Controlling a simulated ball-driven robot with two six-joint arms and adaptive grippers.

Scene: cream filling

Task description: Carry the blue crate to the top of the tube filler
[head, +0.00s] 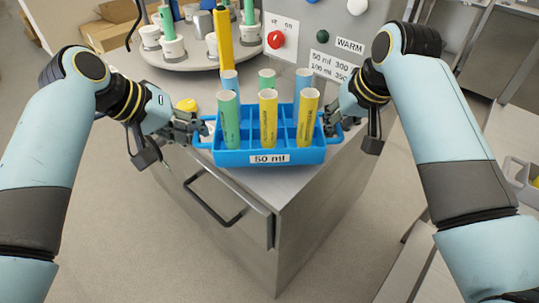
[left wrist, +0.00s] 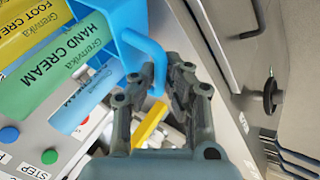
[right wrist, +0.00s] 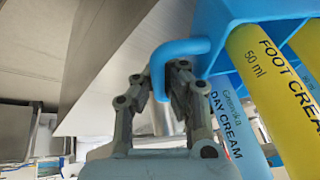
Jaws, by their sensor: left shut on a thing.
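The blue crate (head: 228,158), labelled "50 ml", is in the middle of the head view, over the front of the tube filler's metal top (head: 285,186). It looks about level; I cannot tell whether it touches that top. Several green, yellow and blue cream tubes stand upright in its compartments. My left gripper (head: 203,130) is shut on the crate's left handle, which shows in the left wrist view (left wrist: 146,45). My right gripper (head: 331,124) has its fingers closed around the right handle, seen in the right wrist view (right wrist: 180,48).
Behind the crate is a turntable (head: 195,58) with white holders and upright tubes. To its right is a control panel (head: 320,30) with a red knob (head: 276,39). A small yellow object (head: 187,105) lies left of the crate. A door handle (head: 213,198) sticks out from the cabinet front.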

